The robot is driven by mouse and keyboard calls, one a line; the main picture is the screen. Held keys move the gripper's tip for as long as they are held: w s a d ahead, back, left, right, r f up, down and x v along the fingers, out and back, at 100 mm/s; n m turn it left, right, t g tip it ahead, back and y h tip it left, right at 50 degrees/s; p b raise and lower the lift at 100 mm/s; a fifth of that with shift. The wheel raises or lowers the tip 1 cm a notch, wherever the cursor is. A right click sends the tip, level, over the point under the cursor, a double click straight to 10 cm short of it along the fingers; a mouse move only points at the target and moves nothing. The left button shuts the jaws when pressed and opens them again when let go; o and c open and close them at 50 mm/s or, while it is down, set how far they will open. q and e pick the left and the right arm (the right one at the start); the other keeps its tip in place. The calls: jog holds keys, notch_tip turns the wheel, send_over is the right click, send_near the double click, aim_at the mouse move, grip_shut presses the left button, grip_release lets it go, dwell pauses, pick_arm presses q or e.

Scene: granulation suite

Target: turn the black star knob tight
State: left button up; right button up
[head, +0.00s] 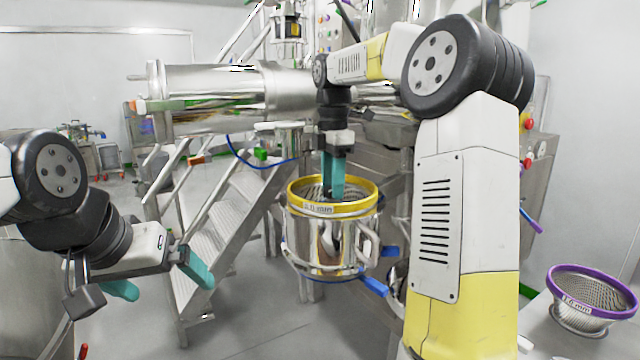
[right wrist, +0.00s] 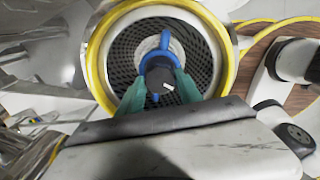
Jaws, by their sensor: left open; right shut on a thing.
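The black star knob (right wrist: 160,80) shows in the right wrist view as a dark round shape with a white mark, in the middle of a yellow-rimmed sieve basket (right wrist: 97,62). A blue part (right wrist: 166,42) shows just behind the knob. My right gripper (head: 333,192) reaches down into the basket (head: 300,204), its teal fingers closed on the knob from both sides. In the head view the knob is hidden by the fingers and rim. My left gripper (head: 160,281) is open and empty, in free air at the lower left, well apart from the basket.
The basket sits in a shiny steel housing (head: 312,240) with blue-tipped handles (head: 373,286). Metal stairs (head: 225,225) stand behind, to the left. A purple-rimmed sieve (head: 585,290) rests on a light surface at the right. Open floor lies at the lower middle.

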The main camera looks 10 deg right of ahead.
jog(key=m, duration=0.7)
jog(key=shift+r, duration=0.1)
jog(key=m, duration=0.8)
jog(key=shift+m, duration=0.3)
jog(key=m, duration=0.3)
jog(key=shift+m, duration=0.3)
jog(key=m, duration=0.8)
jog(key=shift+m, duration=2)
jog(key=o, duration=1.4)
